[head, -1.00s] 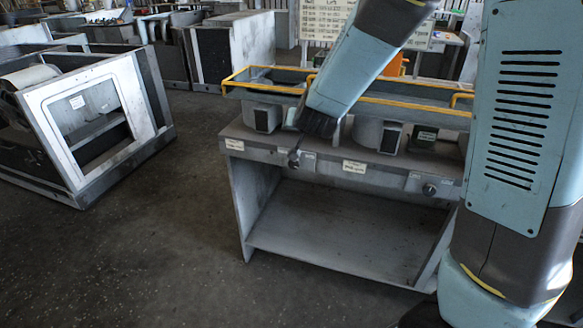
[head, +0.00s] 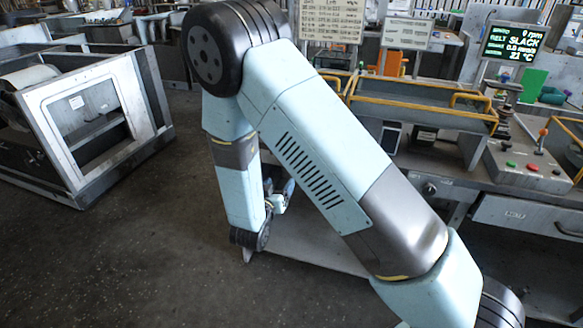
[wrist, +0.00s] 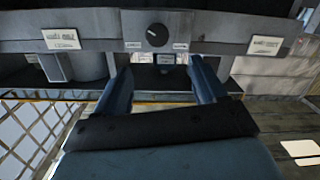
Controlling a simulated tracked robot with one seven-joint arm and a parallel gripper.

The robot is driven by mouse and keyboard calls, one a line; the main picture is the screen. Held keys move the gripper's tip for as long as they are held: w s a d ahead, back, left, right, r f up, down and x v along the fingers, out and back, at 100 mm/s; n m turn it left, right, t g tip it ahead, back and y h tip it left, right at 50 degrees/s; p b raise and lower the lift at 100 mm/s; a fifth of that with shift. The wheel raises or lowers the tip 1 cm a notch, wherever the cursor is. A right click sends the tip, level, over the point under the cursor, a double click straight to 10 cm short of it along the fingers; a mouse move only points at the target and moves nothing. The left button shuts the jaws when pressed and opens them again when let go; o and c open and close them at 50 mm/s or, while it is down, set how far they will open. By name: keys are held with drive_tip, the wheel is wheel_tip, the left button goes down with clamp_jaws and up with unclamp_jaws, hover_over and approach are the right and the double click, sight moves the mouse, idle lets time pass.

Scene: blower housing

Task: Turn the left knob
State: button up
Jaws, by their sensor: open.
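The left knob (wrist: 156,35) is a round black knob with a pale pointer line, on the grey front panel (wrist: 210,33) of the bench. It shows in the wrist view, where the bench appears upside down, with small labels on both sides of it. My gripper (wrist: 160,82) is open and empty. Its two dark fingers stand apart, below the knob in the picture and not around it. In the head view my arm hides the left knob, and the fingers are hard to make out. The right knob (head: 430,188) shows on the bench front.
Yellow-railed trays (head: 420,105) stand on the bench. A control box (head: 530,165) with buttons and a lever, and a lit display (head: 513,42), are at the right. A grey frame housing (head: 90,120) stands at the left. The dark floor (head: 150,260) between is clear.

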drive_tip(key=w+d+f+t, duration=0.1)
drive_tip(key=w+d, duration=0.3)
drive_tip(key=w, duration=0.7)
drive_tip(key=shift+w+f+n+h, duration=0.15)
drive_tip(key=shift+w+n+h, duration=0.15)
drive_tip(key=shift+c, duration=0.4)
drive_tip(key=c, duration=1)
